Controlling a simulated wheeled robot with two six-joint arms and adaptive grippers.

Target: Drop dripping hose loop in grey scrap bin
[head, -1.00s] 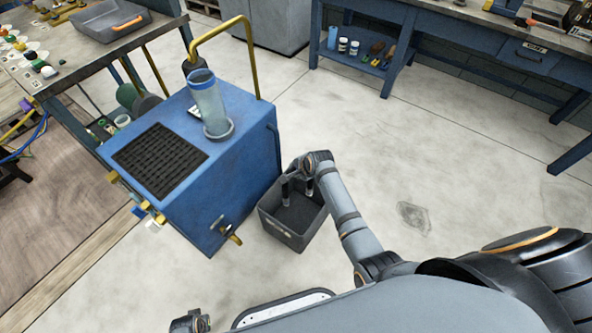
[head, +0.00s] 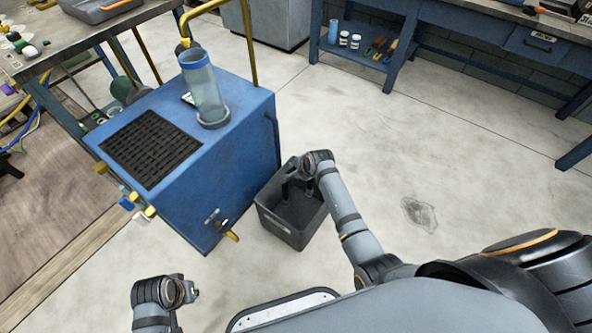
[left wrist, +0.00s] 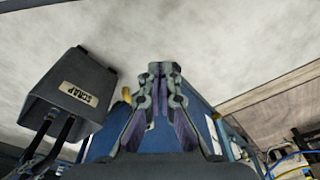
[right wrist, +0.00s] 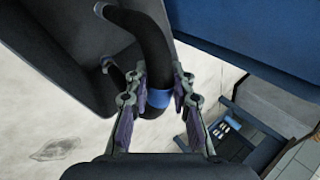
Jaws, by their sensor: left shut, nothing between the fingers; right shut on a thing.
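The grey scrap bin (head: 283,234) stands on the floor against the right side of the blue machine. Its SCRAP label faces the camera in the left wrist view (left wrist: 80,93). My right gripper (right wrist: 160,78) is shut on the black hose loop (right wrist: 152,35), at or near its blue band (right wrist: 158,98). In the head view this gripper (head: 296,184) is over the bin's opening, and dark hose shows there; how deep it hangs is unclear. My left gripper (head: 192,292) is shut and empty, low in front of the machine; its fingertips meet in the left wrist view (left wrist: 160,70).
The blue machine (head: 235,160) carries a clear cylinder (head: 203,88), a black grille (head: 152,150) and a yellow pipe handle. Yellow fittings stick out at its front. A blue workbench (head: 400,60) stands at the back. The floor right of the bin is clear apart from a stain.

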